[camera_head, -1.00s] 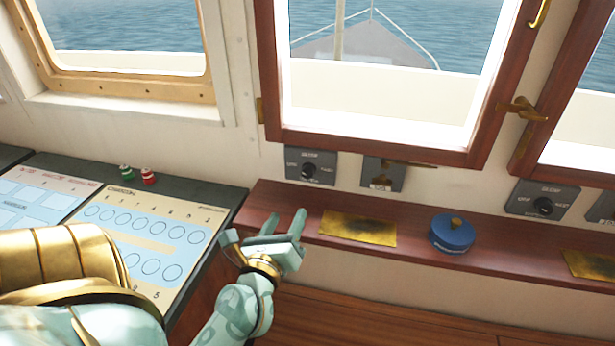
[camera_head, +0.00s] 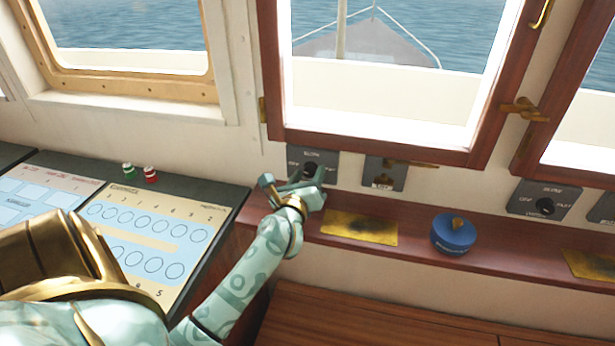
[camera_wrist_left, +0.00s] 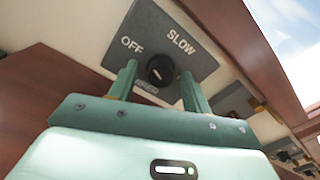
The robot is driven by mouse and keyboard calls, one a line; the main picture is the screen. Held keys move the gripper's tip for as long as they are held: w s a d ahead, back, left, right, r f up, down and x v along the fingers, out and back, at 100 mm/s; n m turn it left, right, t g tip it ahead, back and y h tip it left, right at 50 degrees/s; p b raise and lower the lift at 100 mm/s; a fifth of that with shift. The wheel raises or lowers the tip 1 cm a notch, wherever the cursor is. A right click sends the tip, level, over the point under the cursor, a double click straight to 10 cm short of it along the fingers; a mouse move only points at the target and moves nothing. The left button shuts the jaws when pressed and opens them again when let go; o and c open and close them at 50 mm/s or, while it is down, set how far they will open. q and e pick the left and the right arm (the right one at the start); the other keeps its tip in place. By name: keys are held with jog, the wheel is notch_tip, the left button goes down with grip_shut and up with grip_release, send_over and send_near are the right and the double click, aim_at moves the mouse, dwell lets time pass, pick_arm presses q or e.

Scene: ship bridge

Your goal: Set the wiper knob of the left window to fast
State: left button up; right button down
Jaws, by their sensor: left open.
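The left window's wiper knob (camera_head: 310,169) is a small black dial on a dark grey plate (camera_head: 295,155) below the wood-framed window. In the left wrist view the knob (camera_wrist_left: 160,70) shows between my finger tips, with OFF and SLOW readable on the plate (camera_wrist_left: 165,28). The lower right of the plate is hidden behind a finger, and no FAST label is readable there. The knob has a pale mark, but its setting is unclear. My left gripper (camera_head: 296,181) is open, its fingers on either side of the knob; contact cannot be told. My right gripper is not in view.
A brown ledge (camera_head: 410,240) runs below the plates, with a brass plate (camera_head: 358,228) and a blue round object (camera_head: 453,234) on it. Another grey plate (camera_head: 384,174) is just right of the knob. A second dial plate (camera_head: 543,198) is farther right. A console (camera_head: 215,190) is at left.

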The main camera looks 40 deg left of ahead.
pick_arm(q)
jog(key=c, duration=1)
jog(key=shift+o, duration=0.2)
